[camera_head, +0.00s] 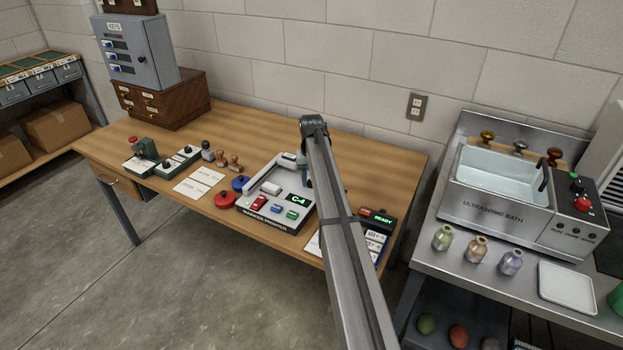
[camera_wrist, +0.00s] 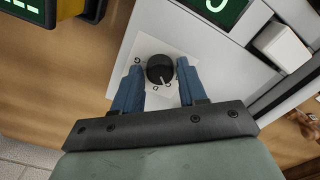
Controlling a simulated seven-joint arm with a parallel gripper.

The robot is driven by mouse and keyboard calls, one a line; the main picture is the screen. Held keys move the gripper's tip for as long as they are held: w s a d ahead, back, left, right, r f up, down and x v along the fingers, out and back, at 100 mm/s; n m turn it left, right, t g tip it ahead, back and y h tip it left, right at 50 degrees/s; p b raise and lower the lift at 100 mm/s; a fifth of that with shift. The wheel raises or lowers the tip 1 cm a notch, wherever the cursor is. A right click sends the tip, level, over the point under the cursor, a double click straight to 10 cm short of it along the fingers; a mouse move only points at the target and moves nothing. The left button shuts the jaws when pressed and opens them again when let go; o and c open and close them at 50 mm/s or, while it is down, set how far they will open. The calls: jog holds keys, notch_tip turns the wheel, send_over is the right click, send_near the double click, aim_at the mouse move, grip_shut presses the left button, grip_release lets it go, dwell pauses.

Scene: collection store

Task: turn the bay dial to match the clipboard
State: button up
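The dial is a round black knob (camera_wrist: 160,69) with a pale pointer line, on a white plate with letters around it, in the wrist view. In the head view my arm hides the dial and most of the gripper (camera_head: 306,172). The grey console (camera_head: 272,222) shows a green "C-4". I cannot identify the clipboard surely.
A steel bench (camera_head: 415,253) with an ultrasonic bath (camera_head: 497,208) stands further right.

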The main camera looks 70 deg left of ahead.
jog(key=shift+o, duration=1.3)
notch_tip(320, 180, up, 14)
jog(key=shift+w+f, duration=0.1)
